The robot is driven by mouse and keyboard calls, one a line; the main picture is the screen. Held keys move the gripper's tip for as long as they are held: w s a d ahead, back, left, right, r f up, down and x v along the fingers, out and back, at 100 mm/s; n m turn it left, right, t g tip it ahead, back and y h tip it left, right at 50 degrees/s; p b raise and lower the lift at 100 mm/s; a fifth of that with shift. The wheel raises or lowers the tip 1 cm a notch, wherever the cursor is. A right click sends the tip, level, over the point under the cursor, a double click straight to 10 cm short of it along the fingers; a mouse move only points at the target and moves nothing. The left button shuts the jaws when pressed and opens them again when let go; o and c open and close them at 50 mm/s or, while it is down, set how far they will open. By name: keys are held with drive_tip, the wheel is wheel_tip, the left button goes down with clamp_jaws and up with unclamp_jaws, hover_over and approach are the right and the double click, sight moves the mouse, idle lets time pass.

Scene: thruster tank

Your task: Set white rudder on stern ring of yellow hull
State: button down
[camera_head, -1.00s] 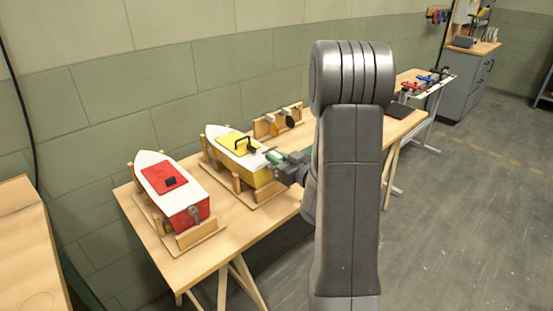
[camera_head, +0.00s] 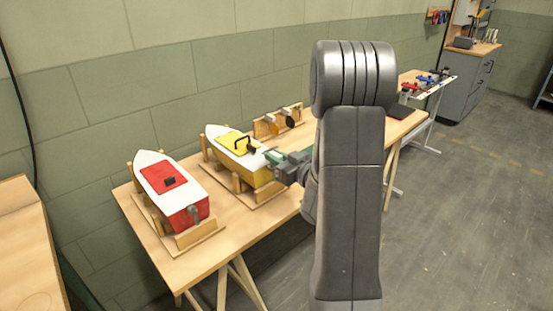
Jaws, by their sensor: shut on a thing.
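The yellow hull (camera_head: 257,177) has a white deck and a yellow hatch with a black handle. It sits in a wooden cradle (camera_head: 245,201) on the long table. My gripper (camera_head: 276,160) is at the hull's stern end, its jaws shut, with green parts showing near the tips. A small white piece at the jaw tips, likely the white rudder, is barely visible against the white deck. The stern ring is hidden behind my gripper and arm. I cannot tell whether the rudder touches the ring.
A red hull (camera_head: 188,216) with a grey fitting on its stern stands in another cradle at the left. A wooden rack (camera_head: 268,126) with orange and black parts stands behind the yellow hull. A wooden bench (camera_head: 25,240) is at the far left.

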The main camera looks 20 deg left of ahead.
drive_tip(key=shift+f+b, duration=1.3)
drive_tip(key=shift+b, duration=0.45)
idle(1.7)
drive_tip(key=c, duration=1.3)
unclamp_jaws()
drive_tip(key=shift+o, duration=0.2)
drive_tip(key=shift+r, duration=0.1)
drive_tip(key=shift+r+p, duration=2.55)
drive_tip(key=shift+r, duration=1.45)
drive_tip(key=shift+f, duration=0.1)
